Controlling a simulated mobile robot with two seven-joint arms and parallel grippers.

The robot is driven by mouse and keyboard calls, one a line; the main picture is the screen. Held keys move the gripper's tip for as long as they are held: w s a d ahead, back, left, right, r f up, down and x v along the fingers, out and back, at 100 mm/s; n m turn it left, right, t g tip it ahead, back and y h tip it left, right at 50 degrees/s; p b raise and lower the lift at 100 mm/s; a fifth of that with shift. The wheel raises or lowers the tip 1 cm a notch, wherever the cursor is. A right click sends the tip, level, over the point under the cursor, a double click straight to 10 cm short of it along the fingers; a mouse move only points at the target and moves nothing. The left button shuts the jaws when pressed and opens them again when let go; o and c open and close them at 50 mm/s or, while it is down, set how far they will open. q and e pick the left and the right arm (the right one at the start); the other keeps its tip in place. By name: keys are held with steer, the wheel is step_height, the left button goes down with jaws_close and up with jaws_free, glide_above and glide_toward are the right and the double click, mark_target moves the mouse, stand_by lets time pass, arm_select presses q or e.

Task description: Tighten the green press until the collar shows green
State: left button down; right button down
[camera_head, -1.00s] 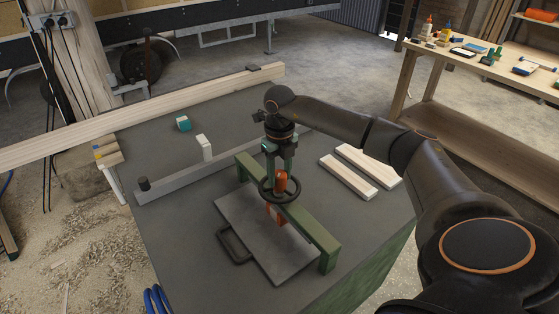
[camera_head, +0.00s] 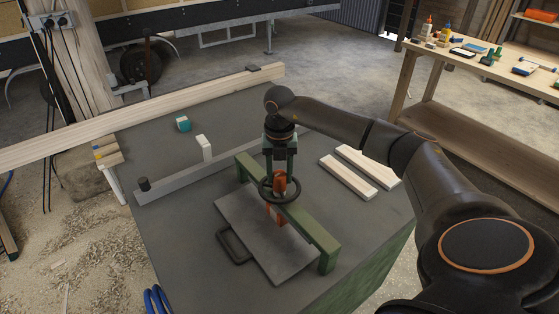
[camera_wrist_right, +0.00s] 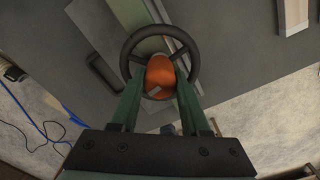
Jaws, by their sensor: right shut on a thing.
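The green press (camera_head: 315,237) stands on the dark workbench, its beam bridging a grey plate (camera_head: 240,215). A dark handwheel (camera_head: 268,198) with an orange hub (camera_head: 280,187) sits on top of the beam. My right gripper (camera_head: 280,176) points down over the wheel, shut on the orange hub. In the right wrist view, the green fingers (camera_wrist_right: 159,83) lie on either side of the hub (camera_wrist_right: 160,72), inside the wheel rim (camera_wrist_right: 191,44). A red-orange part (camera_head: 274,214) shows below the beam; I cannot tell if it is the collar. No green collar shows. My left gripper is out of view.
A teal and white block (camera_head: 184,124) is farther back. Two pale boards (camera_head: 347,178) lie to the right. The left bench top is mostly clear.

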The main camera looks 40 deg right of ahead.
mark_target(280, 174)
stand_by(0.3)
steer(key=shift+c, duration=1.9)
jaws_free()
steer(key=shift+r, duration=0.1)
step_height(280, 174, up, 12)
steer(key=b, duration=0.1)
steer(key=shift+r, duration=0.2)
